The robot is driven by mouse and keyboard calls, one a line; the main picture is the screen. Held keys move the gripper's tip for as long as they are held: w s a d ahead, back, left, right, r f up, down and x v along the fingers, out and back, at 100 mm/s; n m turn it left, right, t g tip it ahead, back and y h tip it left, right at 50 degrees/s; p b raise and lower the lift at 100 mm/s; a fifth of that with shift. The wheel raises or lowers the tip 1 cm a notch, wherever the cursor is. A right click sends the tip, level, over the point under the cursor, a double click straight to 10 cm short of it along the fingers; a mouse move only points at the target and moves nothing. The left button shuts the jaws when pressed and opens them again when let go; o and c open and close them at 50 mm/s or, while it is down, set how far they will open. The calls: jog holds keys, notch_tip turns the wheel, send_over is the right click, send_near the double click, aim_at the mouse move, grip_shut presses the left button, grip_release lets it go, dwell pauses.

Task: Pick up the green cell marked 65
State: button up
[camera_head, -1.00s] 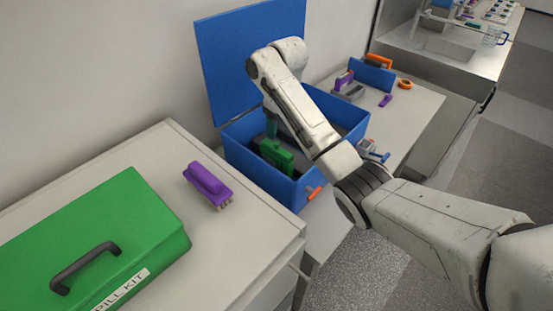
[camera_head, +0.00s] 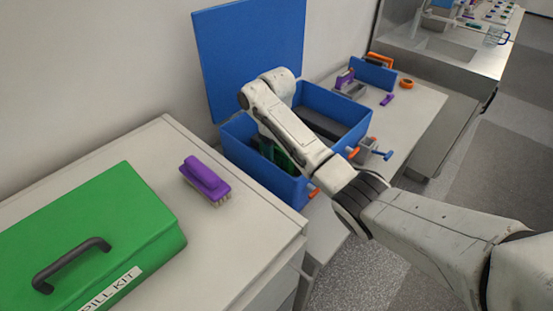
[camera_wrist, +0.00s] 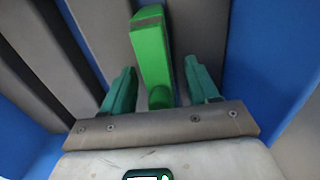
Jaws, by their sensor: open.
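In the wrist view, a bright green cell (camera_wrist: 150,52) with a dark band near its far end lies between the two teal fingers of my gripper (camera_wrist: 160,72). The gripper is open, with gaps showing on both sides of the cell. No number is readable on it. In the head view, my gripper is down in an open blue box (camera_head: 250,165), mostly hidden by my arm and the box wall. A dark green patch shows there, but I cannot tell cell from finger.
Dark grey strips (camera_wrist: 85,40) lie beside the cell, with blue box walls close on both sides. The raised blue lid (camera_head: 245,60) stands behind my arm. A green spill kit (camera_head: 90,230) and a purple brush (camera_head: 205,178) sit on the nearer bench.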

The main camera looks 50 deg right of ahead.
notch_tip(320, 180, down, 2)
jog(key=shift+f, duration=0.1)
grip_shut()
dwell(0.5)
jog(key=shift+r, duration=0.2)
